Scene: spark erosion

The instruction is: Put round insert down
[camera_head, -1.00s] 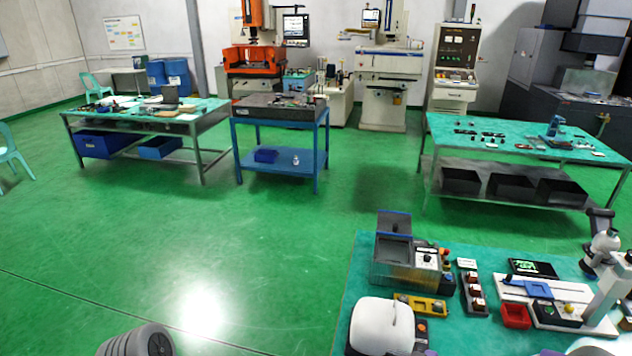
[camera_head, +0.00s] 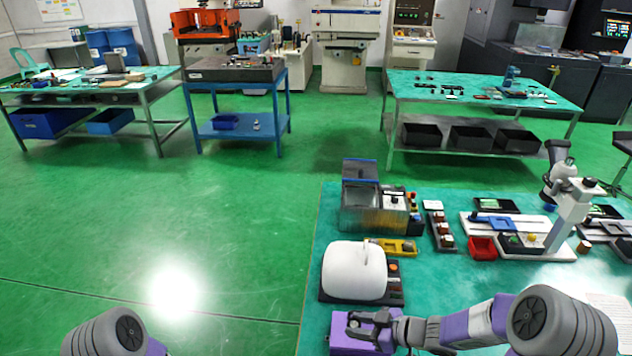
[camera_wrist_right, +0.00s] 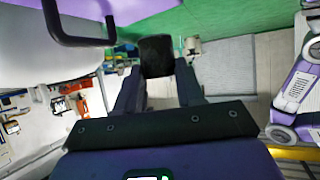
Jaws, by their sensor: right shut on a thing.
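My right gripper (camera_wrist_right: 160,76) is shut on a dark, blunt-ended thing, taken as the round insert (camera_wrist_right: 156,53), in the right wrist view. Its two dark fingers lie on either side of it. In the head view, the purple hand of my right arm is over the near left part of the teal table (camera_head: 322,235), just in front of a white rounded appliance (camera_head: 354,268). My left gripper is out of view; only part of my left arm shows at the bottom left.
Beyond the appliance are a yellow fixture (camera_head: 392,247), a metal box unit (camera_head: 374,213) and a dark strip of samples (camera_head: 438,228). A red tray (camera_head: 482,248) and a white stand (camera_head: 572,213) are to the right. Bare teal tabletop lies between the appliance and the tray.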

